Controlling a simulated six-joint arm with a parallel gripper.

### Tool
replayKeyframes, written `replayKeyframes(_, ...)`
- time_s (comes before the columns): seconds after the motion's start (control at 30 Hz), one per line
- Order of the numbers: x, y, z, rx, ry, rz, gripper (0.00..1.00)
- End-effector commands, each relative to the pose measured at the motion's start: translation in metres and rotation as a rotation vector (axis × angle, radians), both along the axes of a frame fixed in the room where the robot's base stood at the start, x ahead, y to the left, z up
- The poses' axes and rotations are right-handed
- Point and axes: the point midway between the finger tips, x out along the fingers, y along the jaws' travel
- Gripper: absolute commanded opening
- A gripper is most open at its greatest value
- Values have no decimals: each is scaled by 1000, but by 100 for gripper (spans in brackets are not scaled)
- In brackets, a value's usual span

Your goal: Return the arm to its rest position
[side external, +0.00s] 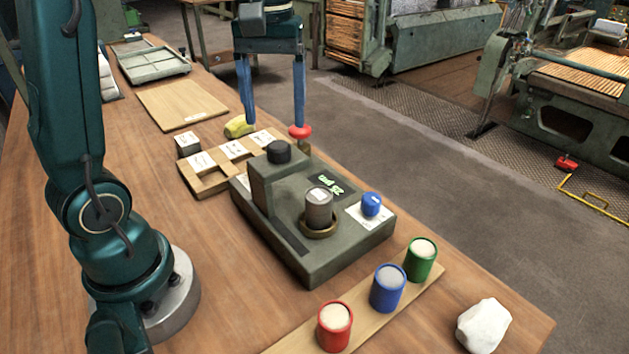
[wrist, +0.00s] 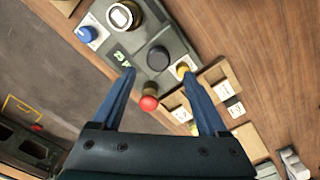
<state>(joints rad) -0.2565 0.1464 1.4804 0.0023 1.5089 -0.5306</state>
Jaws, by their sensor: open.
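My gripper (side external: 273,126) hangs from above over the far end of a grey-green machine (side external: 325,262), its two blue fingers pointing down. The fingers are spread with nothing between them. In the wrist view my gripper (wrist: 158,72) is also open and empty. A red knob (side external: 300,131) shows near one fingertip; in the wrist view the red knob (wrist: 149,103) appears between the fingers, beyond them. I cannot tell whether a finger touches it. A grey cylinder (side external: 319,206) stands upright in a ring on the machine.
A wooden rack with white cards (side external: 213,180) and a yellow lump (side external: 238,127) lie beside the machine. Red (side external: 335,328), blue (side external: 387,291) and green (side external: 421,261) cups stand on a strip in front, near a white lump (side external: 484,325). A board (side external: 182,104) and tray (side external: 150,65) lie behind.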

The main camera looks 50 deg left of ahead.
Motion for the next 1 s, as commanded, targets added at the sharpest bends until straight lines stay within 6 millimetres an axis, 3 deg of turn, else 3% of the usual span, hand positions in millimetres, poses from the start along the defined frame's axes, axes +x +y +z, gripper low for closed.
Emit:
replayKeyframes(0.3,0,-1,1,0,-1,-4,77)
replayKeyframes(0.43,-4,-8,13,11,-46,-28,77)
replayKeyframes(0.7,-52,-41,23,47,-200,-222,77)
replayKeyframes(1.0,-95,-64,-13,125,-398,-575,77)
